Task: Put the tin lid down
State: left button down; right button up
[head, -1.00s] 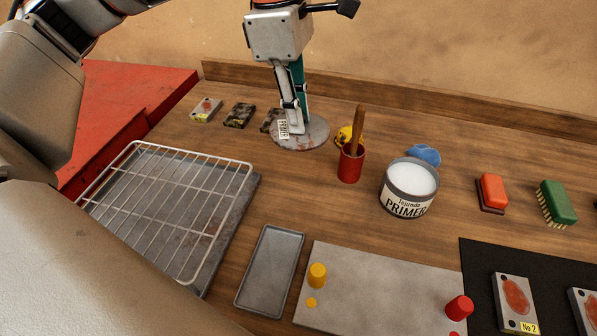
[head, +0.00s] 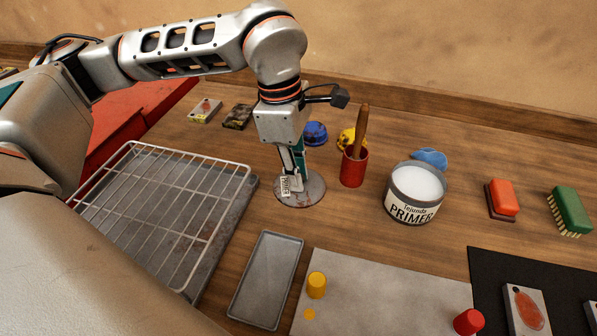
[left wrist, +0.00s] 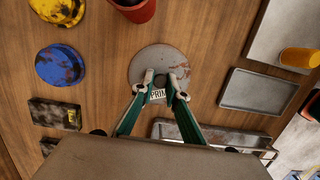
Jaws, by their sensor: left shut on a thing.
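The tin lid (head: 314,187) is a flat grey disc with reddish stains and a small tag reading PRIMER. My left gripper (head: 292,182) points down over it and is shut on it near its middle. In the left wrist view the lid (left wrist: 150,58) lies level between and beyond the fingertips (left wrist: 166,86). The lid is over the wooden bench, left of the red pot; I cannot tell whether it touches the wood. The open primer tin (head: 414,192), with white contents, stands to the right. My right gripper is not in view.
A red pot (head: 352,171) with a wooden handle stands close right of the lid. A blue stained lump (head: 316,133) and a yellow one (head: 345,139) lie behind. A wire rack (head: 150,205) is at left; a grey tray (head: 266,280) and pale mat (head: 390,290) are in front.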

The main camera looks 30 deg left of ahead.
pick_arm(q)
jog(key=shift+r, duration=0.15)
jog(key=c, duration=2)
grip_release()
jog(key=shift+f, duration=0.2)
jog(key=shift+r, duration=0.55)
jog(key=r, duration=0.3)
jog(key=a+r+p, duration=0.1)
jog(key=r, duration=0.3)
jog(key=r+p, duration=0.1)
jog(key=r, duration=0.3)
jog(key=shift+s+a, duration=0.25)
jog(key=shift+a, duration=0.1)
